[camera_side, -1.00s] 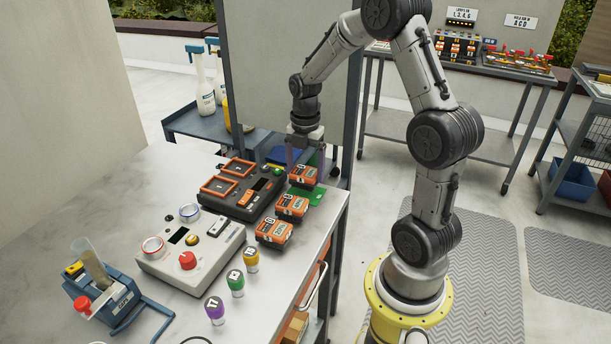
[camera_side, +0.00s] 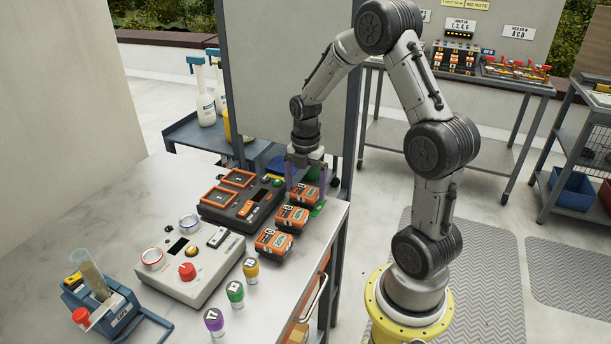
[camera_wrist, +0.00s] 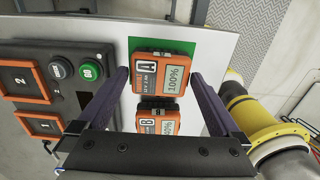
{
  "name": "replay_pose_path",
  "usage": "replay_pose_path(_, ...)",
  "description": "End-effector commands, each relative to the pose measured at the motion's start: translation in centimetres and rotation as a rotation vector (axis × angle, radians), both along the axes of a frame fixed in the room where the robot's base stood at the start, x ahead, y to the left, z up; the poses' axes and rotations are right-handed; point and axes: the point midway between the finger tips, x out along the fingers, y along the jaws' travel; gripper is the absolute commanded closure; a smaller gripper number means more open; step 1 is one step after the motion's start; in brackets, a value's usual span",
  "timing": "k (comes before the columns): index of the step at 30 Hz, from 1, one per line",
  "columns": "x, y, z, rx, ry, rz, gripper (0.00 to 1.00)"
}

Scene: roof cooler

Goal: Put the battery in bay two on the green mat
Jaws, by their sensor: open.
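The charger (camera_side: 240,205) has two orange-framed bays. Bay two (camera_wrist: 25,80) shows a dark inside with a "2" and no battery standing in it. Battery A (camera_wrist: 160,74), orange and black with a 100% display, lies on the green mat (camera_wrist: 138,45). Battery A (camera_side: 305,194) also shows in the side view, at the far end of a row. My gripper (camera_wrist: 160,76) is open over battery A, with one finger on each side and gaps visible in the wrist view. The fingers partly hide the mat in the side view.
Battery B (camera_side: 291,218) and battery C (camera_side: 274,243) lie in line with battery A, near the table's right edge. A grey control box (camera_side: 190,265) and several colored-capped vials (camera_side: 235,293) stand nearer.

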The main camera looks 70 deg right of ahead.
Motion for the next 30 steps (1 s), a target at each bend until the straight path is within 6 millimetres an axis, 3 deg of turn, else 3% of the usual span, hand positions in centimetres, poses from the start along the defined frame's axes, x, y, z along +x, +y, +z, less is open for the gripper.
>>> replay_pose_path(15,0.1,0.0,9.3,-0.003,-0.004,0.000,0.00)
replay_pose_path(23,0.0,0.1,11.9,-0.002,-0.002,-0.003,0.00)
replay_pose_path(26,-0.2,0.9,12.7,-0.009,-0.016,-0.043,0.00)
replay_pose_path(30,-1.0,4.0,14.6,-0.027,-0.071,-0.211,0.00)
